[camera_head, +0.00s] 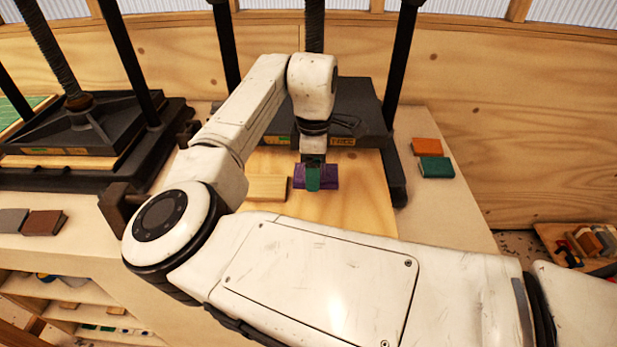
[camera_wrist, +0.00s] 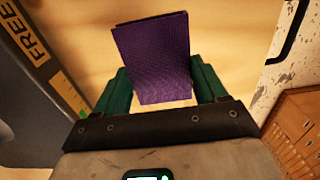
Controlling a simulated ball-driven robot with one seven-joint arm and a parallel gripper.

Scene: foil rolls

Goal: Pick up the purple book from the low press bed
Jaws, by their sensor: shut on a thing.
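The purple book (camera_head: 331,172) is at my gripper on the pale wooden bed of the middle press in the head view. In the wrist view the purple book (camera_wrist: 152,55) stands out between the two green fingers, its cover facing the camera. My gripper (camera_head: 313,180) points down and is shut on the book; it also shows in the wrist view (camera_wrist: 168,92). I cannot tell whether the book touches the bed.
A light wooden block (camera_head: 266,188) lies on the bed just left of the book. The dark press plate (camera_head: 355,108) and its posts stand behind. An orange book (camera_head: 426,146) and a green book (camera_head: 437,168) lie at the right. Another press (camera_head: 90,125) stands at the left.

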